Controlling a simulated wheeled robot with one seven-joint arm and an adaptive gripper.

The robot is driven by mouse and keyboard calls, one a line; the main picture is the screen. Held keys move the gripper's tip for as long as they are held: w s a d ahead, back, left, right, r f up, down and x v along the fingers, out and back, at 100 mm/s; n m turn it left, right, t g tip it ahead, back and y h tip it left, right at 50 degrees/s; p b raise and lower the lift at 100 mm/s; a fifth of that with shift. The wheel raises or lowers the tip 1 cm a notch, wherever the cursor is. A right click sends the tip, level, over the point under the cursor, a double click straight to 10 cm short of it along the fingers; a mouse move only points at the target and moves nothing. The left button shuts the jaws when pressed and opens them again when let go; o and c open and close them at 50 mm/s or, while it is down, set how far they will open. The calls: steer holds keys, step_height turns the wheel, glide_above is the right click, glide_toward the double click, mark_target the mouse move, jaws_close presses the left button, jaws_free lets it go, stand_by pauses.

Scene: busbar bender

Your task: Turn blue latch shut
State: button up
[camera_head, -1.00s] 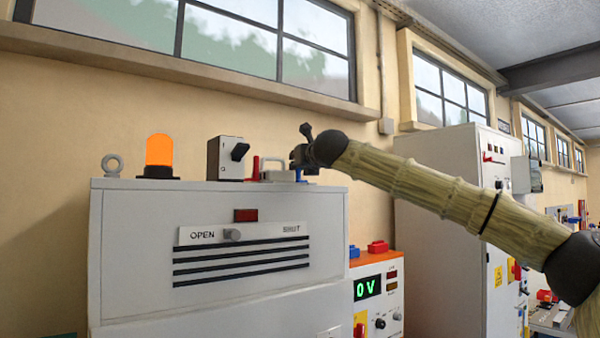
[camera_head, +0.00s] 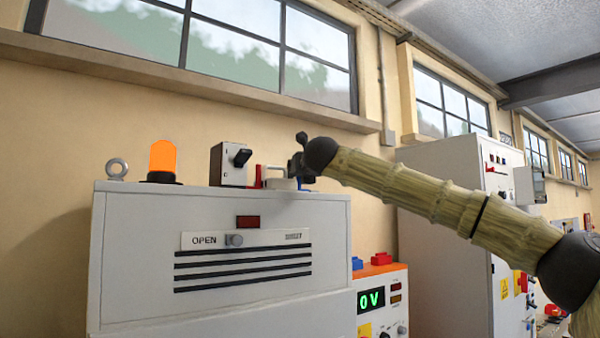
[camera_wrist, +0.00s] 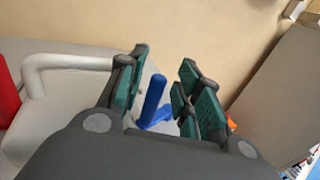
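The blue latch (camera_wrist: 152,100) stands up from the pale cabinet top in the wrist view, with a lower blue part beside the upright bar. In the head view only a bit of blue (camera_head: 304,184) shows below my gripper (camera_head: 297,170). My gripper (camera_wrist: 165,92) is open, with its green-padded fingers on either side of the upright blue bar. The bar appears nearer the left finger; I cannot tell whether they touch. The latch's lower end is partly hidden by the fingers.
A pale loop handle (camera_wrist: 65,62) is left of my gripper, with a red part (camera_wrist: 6,85) beyond it. A black-lever switch box (camera_head: 230,163) and lit orange beacon (camera_head: 162,157) stand farther left on the cabinet (camera_head: 130,250). The wall is behind.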

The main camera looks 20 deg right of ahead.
steer(key=shift+r+y+p, duration=0.2)
steer(key=shift+y+p, duration=0.3)
steer(key=shift+p, duration=0.25)
steer(key=shift+s+n+y+p, duration=0.1)
steer(key=shift+n+y+p, duration=0.45)
steer(key=shift+p, duration=0.25)
steer(key=n+y+p, duration=0.1)
steer(key=p, duration=0.1)
steer(key=y+p, duration=0.1)
steer(key=p, duration=0.1)
steer(key=shift+s+d+n, duration=0.2)
steer(key=shift+d+n, duration=0.15)
steer(key=y+p, duration=0.1)
steer(key=p, duration=0.1)
steer(key=n+y+p, duration=0.1)
steer(key=p, duration=0.1)
steer(key=g+y+p, duration=0.1)
steer(key=p, duration=0.1)
steer(key=shift+s+d+n, duration=0.25)
steer(key=shift+d+n, duration=0.05)
steer(key=shift+n, duration=0.1)
